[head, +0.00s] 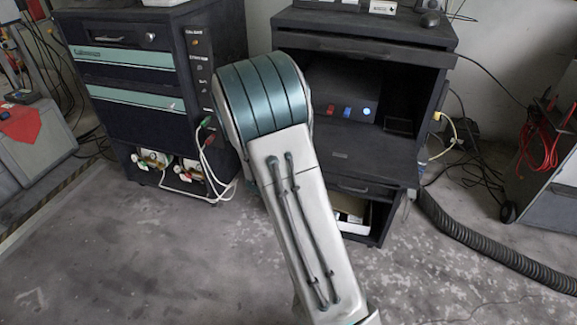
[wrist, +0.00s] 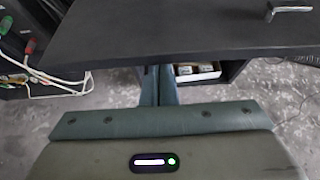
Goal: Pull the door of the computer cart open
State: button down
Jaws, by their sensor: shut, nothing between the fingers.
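The computer cart (head: 365,45) is dark grey and stands right of centre in the head view. Its upper bay is open, showing a dark unit with red and blue buttons. Below it, a dark panel (head: 375,165) juts forward, and a handle (head: 352,188) shows under it. In the wrist view a broad dark panel (wrist: 170,35) fills the top, with a silver handle (wrist: 289,10) at upper right. My gripper (wrist: 159,80) is shut and empty. Its fingers run up to the panel's near edge, which hides the tips; contact cannot be told. My arm hides the gripper in the head view.
A dark cabinet (head: 135,95) with green stripes and hanging cables stands to the left. A ribbed black hose (head: 490,250) lies on the floor at right, near a grey cart with red cable (head: 545,140). A box of white items (wrist: 197,72) sits low inside. Front floor is clear.

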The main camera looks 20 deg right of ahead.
jog(key=s+a+r, duration=0.2)
jog(key=s+a, duration=0.4)
jog(key=s, duration=0.1)
jog(key=s+d+r+m+g+p, duration=0.45)
jog(key=s+r+m, duration=0.7)
jog(key=m, duration=0.35)
jog(key=s+a+r+m+g+y+p, duration=0.1)
jog(key=s+a+r+m+y+p, duration=0.3)
jog(key=s+a+r+m+y, duration=0.3)
jog(key=s+a+r+m, duration=0.1)
jog(key=s+a+m, duration=0.1)
jog(key=s+m, duration=0.2)
jog(key=shift+a+m+g+p, duration=0.3)
jog(key=shift+m+g, duration=0.05)
jog(key=shift+m, duration=0.55)
jog(key=c, duration=1.5)
grip_release()
jog(key=shift+s+a+r+y, duration=0.2)
jog(key=shift+a+y, duration=0.1)
jog(key=shift+a, duration=0.1)
jog(key=shift+w, duration=0.1)
jog(key=shift+a, duration=0.1)
